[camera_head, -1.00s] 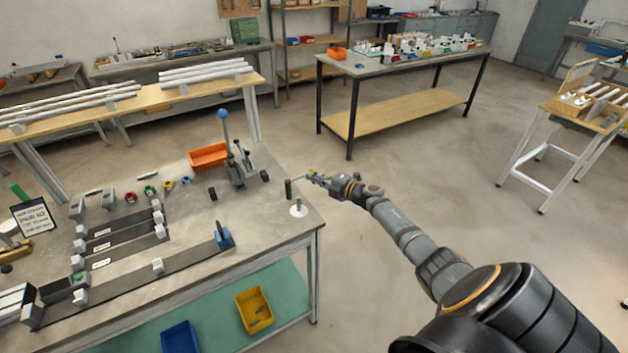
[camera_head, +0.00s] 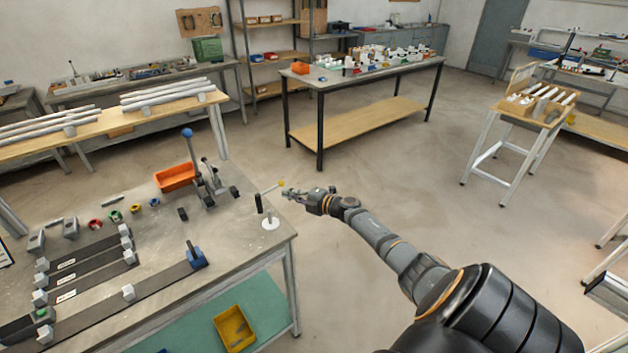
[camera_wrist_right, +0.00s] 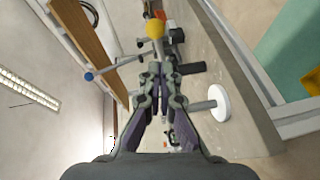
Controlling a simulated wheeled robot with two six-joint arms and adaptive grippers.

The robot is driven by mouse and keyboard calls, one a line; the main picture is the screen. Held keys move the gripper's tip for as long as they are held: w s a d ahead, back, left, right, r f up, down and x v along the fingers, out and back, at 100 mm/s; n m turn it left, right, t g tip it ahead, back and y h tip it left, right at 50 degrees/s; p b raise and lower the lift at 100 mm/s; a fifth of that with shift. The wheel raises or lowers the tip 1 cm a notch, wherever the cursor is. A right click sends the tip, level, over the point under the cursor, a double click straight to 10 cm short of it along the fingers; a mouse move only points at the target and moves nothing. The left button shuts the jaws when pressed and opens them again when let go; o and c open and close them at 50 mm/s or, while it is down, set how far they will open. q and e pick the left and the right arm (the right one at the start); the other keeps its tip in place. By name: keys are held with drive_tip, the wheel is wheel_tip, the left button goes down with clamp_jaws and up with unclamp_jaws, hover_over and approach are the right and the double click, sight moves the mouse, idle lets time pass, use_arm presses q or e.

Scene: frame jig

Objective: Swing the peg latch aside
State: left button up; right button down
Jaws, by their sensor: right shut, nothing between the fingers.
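The peg latch appears as a thin rod with a yellow ball knob (camera_head: 281,184), reaching out from a short black post (camera_head: 258,203) at the bench's right corner. My right gripper (camera_head: 286,194) is shut and empty beside the knob, on its near side in the head view. In the right wrist view the yellow knob (camera_wrist_right: 155,28) shows just beyond the shut fingertips (camera_wrist_right: 155,72); I cannot tell whether they touch. The black post (camera_wrist_right: 191,68) lies to their right there. A white disc with a grey pin (camera_head: 270,224) sits near the post. My left gripper is out of view.
A lever tool with a blue ball (camera_head: 187,132) and an orange bin (camera_head: 175,177) stand behind the post. Open floor lies right of the bench.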

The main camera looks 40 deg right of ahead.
drive_tip(key=s+d+r+b, duration=0.2)
drive_tip(key=s+d, duration=0.4)
drive_tip(key=s, duration=0.2)
drive_tip(key=s+f+m+g+h, duration=0.2)
drive_tip(key=s+f+m, duration=0.25)
drive_tip(key=f, duration=0.55)
drive_tip(key=s+f+m+g+h, duration=0.1)
drive_tip(key=s+f+m+h, duration=0.3)
drive_tip(key=f, duration=0.6)
drive_tip(key=s+f+m+g+h, duration=0.15)
drive_tip(key=s+f+m, duration=0.35)
drive_tip(key=f, duration=0.5)
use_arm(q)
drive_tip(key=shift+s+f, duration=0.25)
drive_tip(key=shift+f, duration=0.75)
use_arm(e)
drive_tip(key=s+a+f+m+g, duration=0.2)
drive_tip(key=s+a+f, duration=0.5)
drive_tip(key=s, duration=0.4)
drive_tip(key=s+a+f+m+g+y, duration=0.1)
drive_tip(key=s+a+f+m+g, duration=0.1)
drive_tip(key=s+a+f+g, duration=0.2)
drive_tip(key=s+a+f+m+g+y, duration=0.1)
drive_tip(key=s+a+f+g, duration=0.3)
drive_tip(key=s+a+f, duration=0.6)
drive_tip(key=s+a+m, duration=0.1)
drive_tip(key=s+a, duration=0.1)
drive_tip(key=s, duration=0.6)
drive_tip(key=shift+a, duration=0.3)
